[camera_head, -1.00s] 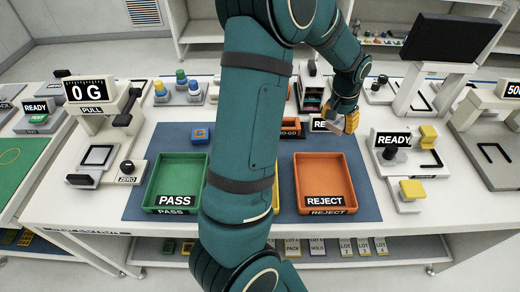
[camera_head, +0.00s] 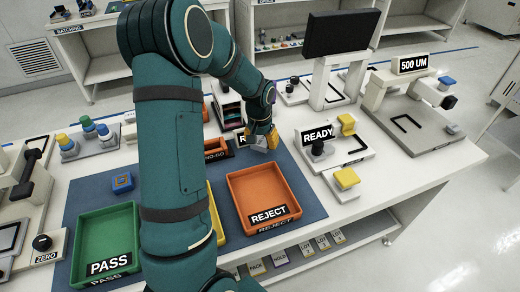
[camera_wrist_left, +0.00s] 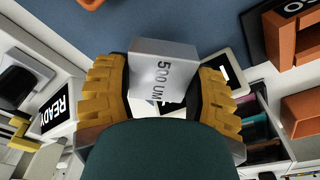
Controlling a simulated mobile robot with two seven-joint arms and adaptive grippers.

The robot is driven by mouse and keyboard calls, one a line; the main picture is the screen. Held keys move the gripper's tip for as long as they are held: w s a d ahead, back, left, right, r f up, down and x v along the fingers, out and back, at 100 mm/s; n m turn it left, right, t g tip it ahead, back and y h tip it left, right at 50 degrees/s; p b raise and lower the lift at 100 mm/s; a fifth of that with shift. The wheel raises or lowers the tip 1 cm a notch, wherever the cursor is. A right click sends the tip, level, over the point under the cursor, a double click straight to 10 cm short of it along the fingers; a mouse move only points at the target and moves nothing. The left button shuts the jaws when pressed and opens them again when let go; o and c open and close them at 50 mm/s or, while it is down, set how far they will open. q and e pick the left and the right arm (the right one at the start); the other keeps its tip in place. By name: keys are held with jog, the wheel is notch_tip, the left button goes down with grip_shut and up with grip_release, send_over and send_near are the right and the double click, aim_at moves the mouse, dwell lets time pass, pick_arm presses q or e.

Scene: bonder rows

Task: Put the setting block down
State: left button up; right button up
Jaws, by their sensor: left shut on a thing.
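The setting block (camera_wrist_left: 165,70) is a small grey metal block marked "500 UM". In the left wrist view it sits between the ridged yellow fingers of my left gripper (camera_wrist_left: 160,92), which is shut on it. In the head view my left gripper (camera_head: 264,140) is behind the orange REJECT tray, left of the READY station (camera_head: 318,137); the block is too small there to make out clearly. Whether the block touches anything below cannot be told. My right gripper is not in view.
A station with a "500 UM" sign (camera_head: 413,65) stands at the right, its grey plate bearing a black U-shaped outline. The orange REJECT tray (camera_head: 235,212) and green PASS tray (camera_head: 80,270) lie on the blue mat. A dark monitor (camera_head: 340,33) stands behind. The table's right end is bare.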

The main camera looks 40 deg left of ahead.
aim_at(261, 154)
pick_arm(q)
jog(key=shift+f+b, duration=0.35)
jog(key=shift+f, duration=1.35)
jog(key=shift+f, duration=0.1)
jog(key=o, duration=1.3)
jog(key=shift+r, duration=0.6)
jog(key=r, duration=0.3)
jog(key=s+r+p, duration=0.1)
jog(key=r, duration=0.3)
jog(key=r+p, duration=0.1)
jog(key=r, duration=0.3)
jog(key=shift+s+d, duration=0.2)
jog(key=shift+d, duration=0.05)
jog(key=shift+f, duration=0.1)
